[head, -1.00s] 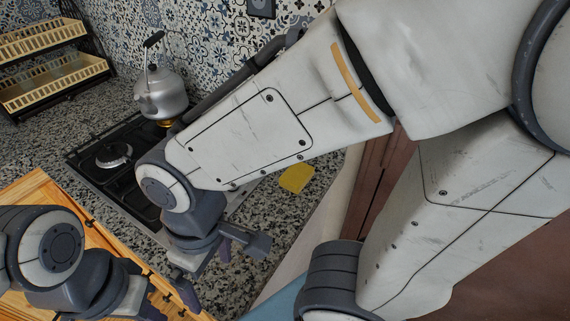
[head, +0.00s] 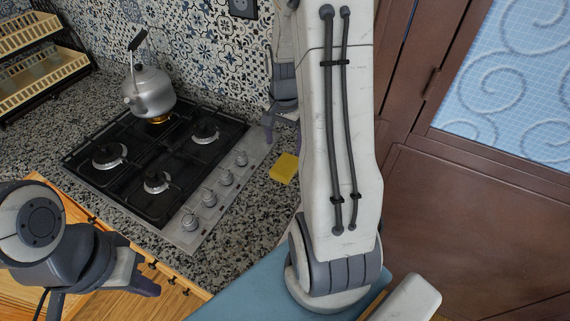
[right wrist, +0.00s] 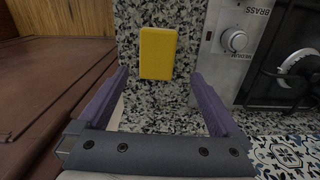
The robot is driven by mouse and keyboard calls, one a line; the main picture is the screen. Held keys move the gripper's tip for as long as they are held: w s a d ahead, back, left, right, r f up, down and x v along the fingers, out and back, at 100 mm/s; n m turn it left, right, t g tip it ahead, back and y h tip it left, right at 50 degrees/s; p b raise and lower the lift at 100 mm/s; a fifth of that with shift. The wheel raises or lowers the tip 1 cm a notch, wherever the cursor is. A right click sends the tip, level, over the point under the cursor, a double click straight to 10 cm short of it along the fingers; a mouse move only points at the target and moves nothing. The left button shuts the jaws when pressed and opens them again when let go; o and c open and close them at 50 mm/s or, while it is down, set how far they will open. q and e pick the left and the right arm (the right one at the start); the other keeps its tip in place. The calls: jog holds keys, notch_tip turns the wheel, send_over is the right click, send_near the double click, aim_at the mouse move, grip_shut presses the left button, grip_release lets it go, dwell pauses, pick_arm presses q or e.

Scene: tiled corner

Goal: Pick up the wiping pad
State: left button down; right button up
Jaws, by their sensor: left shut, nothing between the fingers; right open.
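The wiping pad (head: 284,168) is a yellow rectangular block lying flat on the speckled counter, right of the stove. In the right wrist view the pad (right wrist: 157,53) lies ahead of the fingertips, in line with the gap between them. My right gripper (right wrist: 160,80) is open and empty, with a purple finger on each side. In the head view the right gripper (head: 268,128) hangs over the counter behind the pad, partly hidden by my arm. My left gripper (head: 145,290) is at the lower left, away from the pad, shut and empty.
A gas stove (head: 160,160) with knobs lies left of the pad, and a metal kettle (head: 149,90) stands on its back burner. A tiled wall (head: 200,50) rises behind the counter. A brown cabinet (head: 480,220) stands at the right. A dish rack (head: 40,70) is at the back left.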

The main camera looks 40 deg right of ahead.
aim_at(286, 164)
notch_tip(286, 164, down, 3)
jog(key=f, duration=0.1)
jog(key=f+p, duration=0.1)
jog(key=f, duration=0.2)
jog(key=shift+s, duration=0.3)
jog(key=shift+w+d+f+p, duration=0.1)
jog(key=shift+f+p, duration=0.2)
jog(key=shift+f, duration=0.35)
jog(key=c, duration=1.2)
